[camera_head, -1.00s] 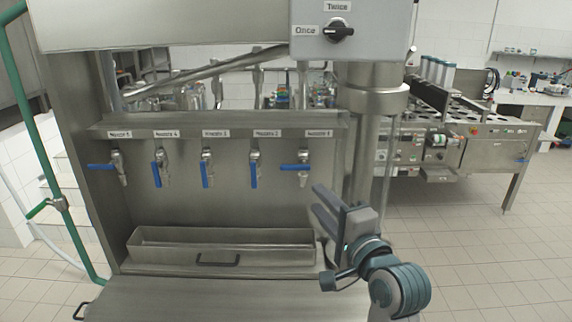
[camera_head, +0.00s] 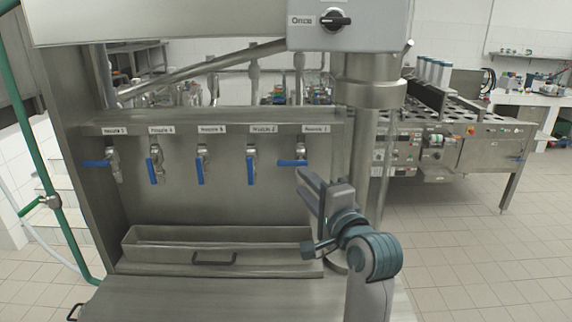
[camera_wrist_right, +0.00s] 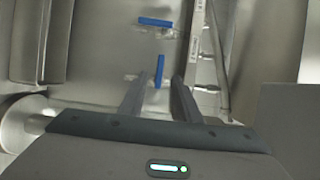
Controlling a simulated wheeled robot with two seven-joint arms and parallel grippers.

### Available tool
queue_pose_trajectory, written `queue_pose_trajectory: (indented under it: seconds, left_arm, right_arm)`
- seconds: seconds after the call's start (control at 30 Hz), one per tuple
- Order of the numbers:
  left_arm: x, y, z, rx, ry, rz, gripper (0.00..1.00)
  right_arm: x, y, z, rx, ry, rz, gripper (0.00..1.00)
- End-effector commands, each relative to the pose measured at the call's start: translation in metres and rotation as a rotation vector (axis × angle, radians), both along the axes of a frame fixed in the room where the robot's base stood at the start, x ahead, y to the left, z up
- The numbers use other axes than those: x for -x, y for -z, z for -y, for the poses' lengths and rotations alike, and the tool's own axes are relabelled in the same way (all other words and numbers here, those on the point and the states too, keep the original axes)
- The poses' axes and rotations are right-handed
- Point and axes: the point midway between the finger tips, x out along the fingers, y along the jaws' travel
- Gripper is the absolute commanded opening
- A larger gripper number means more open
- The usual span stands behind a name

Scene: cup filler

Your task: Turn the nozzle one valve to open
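The nozzle one valve is the rightmost of the row in the head view, with its blue handle (camera_head: 292,163) lying horizontal and pointing left. My right gripper (camera_head: 304,183) is just below and right of it, fingers pointing at the panel. In the right wrist view, turned on its side, the open fingers (camera_wrist_right: 160,85) have the nozzle one handle (camera_wrist_right: 159,70) between them in the picture. I cannot tell whether the fingertips reach past it; no grip shows. My left gripper is not in view.
The nozzle two handle (camera_head: 252,172) hangs down to the left; it also shows in the right wrist view (camera_wrist_right: 155,22). A metal tray (camera_head: 215,262) stands below the nozzles. A label shelf (camera_head: 225,115) runs above. A steel column (camera_head: 368,125) stands to the right.

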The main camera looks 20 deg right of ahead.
Motion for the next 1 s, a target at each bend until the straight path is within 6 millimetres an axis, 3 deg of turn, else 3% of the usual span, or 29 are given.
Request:
queue_pose_trajectory:
  seconds: [0.4,0.6,1.0]
  left_arm:
    - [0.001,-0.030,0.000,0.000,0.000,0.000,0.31]
    - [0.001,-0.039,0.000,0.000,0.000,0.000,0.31]
    - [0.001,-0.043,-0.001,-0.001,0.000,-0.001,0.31]
  right_arm:
    - [-0.073,-0.004,-0.008,0.001,0.000,-0.002,0.30]
    - [-0.099,-0.002,-0.011,0.001,0.000,-0.002,0.30]
    - [-0.115,0.000,-0.013,0.001,0.001,0.001,0.30]
